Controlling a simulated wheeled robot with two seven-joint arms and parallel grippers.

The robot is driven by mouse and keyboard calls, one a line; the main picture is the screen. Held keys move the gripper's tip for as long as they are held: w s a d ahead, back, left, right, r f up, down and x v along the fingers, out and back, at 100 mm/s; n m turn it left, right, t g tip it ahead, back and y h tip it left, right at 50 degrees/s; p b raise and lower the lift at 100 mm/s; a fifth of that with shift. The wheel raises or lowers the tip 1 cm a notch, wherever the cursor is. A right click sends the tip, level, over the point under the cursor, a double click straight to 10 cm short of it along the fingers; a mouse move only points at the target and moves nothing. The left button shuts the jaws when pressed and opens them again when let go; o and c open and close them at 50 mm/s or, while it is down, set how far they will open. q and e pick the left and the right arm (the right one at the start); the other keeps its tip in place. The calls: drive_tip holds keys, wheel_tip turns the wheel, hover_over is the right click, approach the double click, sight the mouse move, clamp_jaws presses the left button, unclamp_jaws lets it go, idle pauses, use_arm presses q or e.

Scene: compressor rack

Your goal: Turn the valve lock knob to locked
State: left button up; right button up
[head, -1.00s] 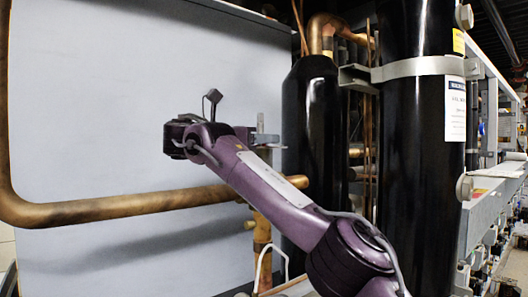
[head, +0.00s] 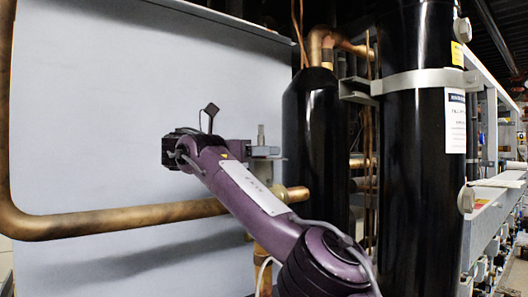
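A small grey metal fitting with an upright stem (head: 262,149) shows just right of my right wrist, above a vertical copper pipe. It looks like the valve part, but its lower side is hidden by my arm, and I cannot make out a lock knob or its setting. My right gripper (head: 178,150) is at the end of the purple arm, in front of the pale panel and left of the fitting. Its fingers cannot be made out, so opening and contact are unclear. My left gripper is out of view.
A copper pipe (head: 130,218) runs across low in front of the pale grey panel (head: 100,110). Black cylinders (head: 310,140) (head: 418,190) stand right of the fitting, the nearer one strapped by a grey band (head: 420,80). A rack recedes at far right.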

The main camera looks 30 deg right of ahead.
drive_tip(key=o, duration=0.3)
drive_tip(key=shift+o, duration=0.2)
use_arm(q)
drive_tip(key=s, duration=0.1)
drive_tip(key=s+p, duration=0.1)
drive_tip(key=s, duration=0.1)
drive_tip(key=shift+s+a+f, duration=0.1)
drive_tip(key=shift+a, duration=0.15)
use_arm(e)
drive_tip(key=w+a, duration=0.1)
drive_tip(key=a, duration=0.6)
drive_tip(key=shift+a, duration=0.35)
